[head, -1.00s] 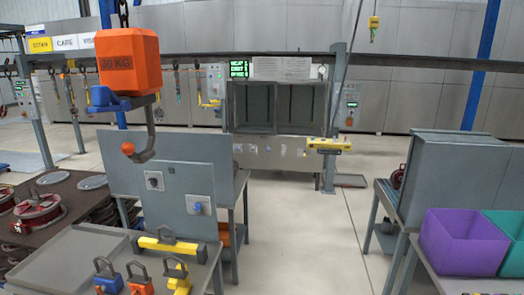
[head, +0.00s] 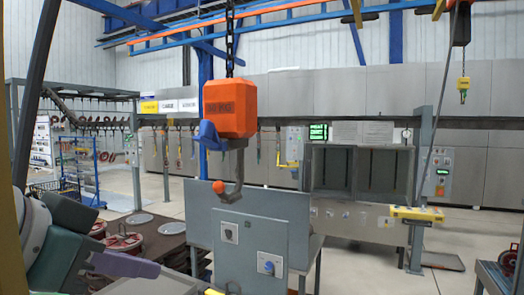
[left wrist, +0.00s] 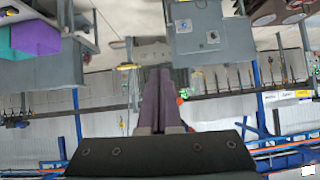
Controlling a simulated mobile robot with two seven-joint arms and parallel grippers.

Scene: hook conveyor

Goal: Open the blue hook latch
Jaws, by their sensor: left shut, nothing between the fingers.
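The orange weight block (head: 230,107) hangs from a dark chain in the head view. The blue hook latch (head: 209,137) sits at its lower left. A grey hook (head: 237,170) curves down below it and ends in an orange ball (head: 218,187). My left gripper (head: 155,268) is at the lower left of the head view, lower than the latch and apart from it. Its purple-grey fingers also show in the left wrist view (left wrist: 158,75); they are together and hold nothing. I cannot make out the latch in the wrist view. My right gripper is not in view.
A grey panel box (head: 250,245) with a blue knob stands below the hook. Red round parts (head: 123,242) lie on a dark table at the left. A grey cabinet (head: 360,175) stands behind. The air around the hanging block looks clear.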

